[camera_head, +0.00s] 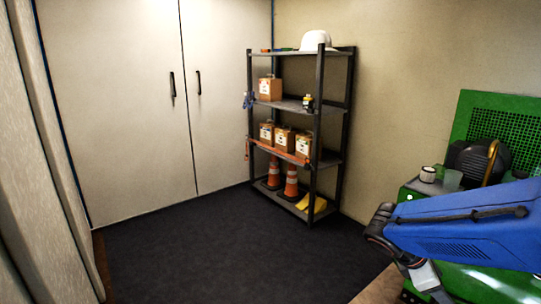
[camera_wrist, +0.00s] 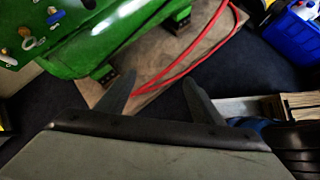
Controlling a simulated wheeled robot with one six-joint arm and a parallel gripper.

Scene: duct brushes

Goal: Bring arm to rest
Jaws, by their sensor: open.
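My gripper (camera_wrist: 160,78) shows in the wrist view as two dark fingers standing well apart. It is open, with nothing held between the fingers. Beyond them lie a wooden board (camera_wrist: 147,62), a red hose (camera_wrist: 190,66) and dark floor. My blue arm (camera_head: 462,228) reaches in from the right edge of the head view, in front of a green machine (camera_head: 412,196). In the head view I cannot clearly make out the fingers.
The green machine also fills the upper left of the wrist view (camera_wrist: 100,38). A blue container (camera_wrist: 292,38) is at upper right there. A shelf rack (camera_head: 318,130) with boxes and cones stands by the back wall. Dark floor (camera_head: 220,255) before it is clear.

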